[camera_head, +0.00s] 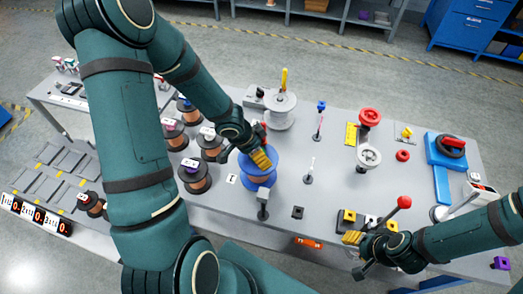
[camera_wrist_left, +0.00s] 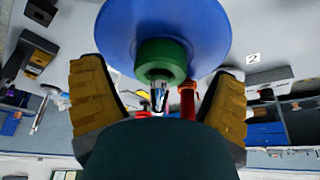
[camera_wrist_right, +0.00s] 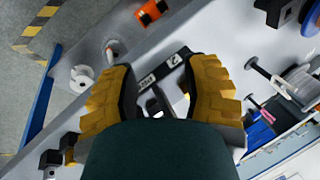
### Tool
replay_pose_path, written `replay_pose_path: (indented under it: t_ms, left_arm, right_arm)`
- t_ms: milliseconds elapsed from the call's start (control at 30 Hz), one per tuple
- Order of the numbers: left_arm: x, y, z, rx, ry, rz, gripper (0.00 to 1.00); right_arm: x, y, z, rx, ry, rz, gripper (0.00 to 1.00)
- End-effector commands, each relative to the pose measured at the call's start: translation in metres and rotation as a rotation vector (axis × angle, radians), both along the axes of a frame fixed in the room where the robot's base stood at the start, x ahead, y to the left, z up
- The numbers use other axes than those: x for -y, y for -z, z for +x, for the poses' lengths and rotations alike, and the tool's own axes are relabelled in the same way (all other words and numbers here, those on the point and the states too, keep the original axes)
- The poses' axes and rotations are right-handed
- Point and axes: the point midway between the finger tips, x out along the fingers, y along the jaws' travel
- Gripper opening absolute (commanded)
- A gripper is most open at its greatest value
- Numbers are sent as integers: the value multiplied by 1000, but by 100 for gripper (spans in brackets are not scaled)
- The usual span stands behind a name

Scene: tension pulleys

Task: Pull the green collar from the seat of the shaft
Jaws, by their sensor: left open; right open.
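The green collar (camera_wrist_left: 161,60) shows in the left wrist view, around a bright metal shaft (camera_wrist_left: 160,97) and against the blue flange (camera_wrist_left: 200,28) of a spool. In the head view the blue spool (camera_head: 258,178) stands near the middle of the table, and the collar is hidden behind my left gripper (camera_head: 261,158). In the left wrist view my left gripper (camera_wrist_left: 157,75) is open, one yellow finger on each side of the collar, with a gap on both sides. My right gripper (camera_head: 354,240) is open and empty above the table's front edge.
Several copper spools (camera_head: 195,177) stand left of the blue spool. A grey spool (camera_head: 281,110) stands behind it. A red pulley (camera_head: 369,118), a white one (camera_head: 368,156) and a blue device (camera_head: 446,150) are to the right. A red-knobbed lever (camera_head: 404,203) is close to my right gripper.

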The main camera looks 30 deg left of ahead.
Motion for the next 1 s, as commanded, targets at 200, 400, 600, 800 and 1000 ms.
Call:
replay_pose_path:
  t_ms: [200, 400, 600, 800, 1000]
  left_arm:
    - [-3, 9, -2, 0, -1, 0, 87]
    - [-3, 8, -2, 1, -1, -1, 87]
    - [-3, 8, -2, 1, -1, -1, 44]
    - [-3, 8, -2, 1, 0, -1, 15]
    - [-3, 6, -2, 1, 0, -1, 15]
  right_arm:
    - [-1, 8, -1, -3, -3, 0, 47]
    - [-1, 7, -1, -3, -3, 0, 47]
    - [-1, 7, -1, -3, -3, 0, 47]
    - [-1, 7, -1, -3, -3, 0, 47]
    - [-1, 5, -1, -3, -3, 0, 47]
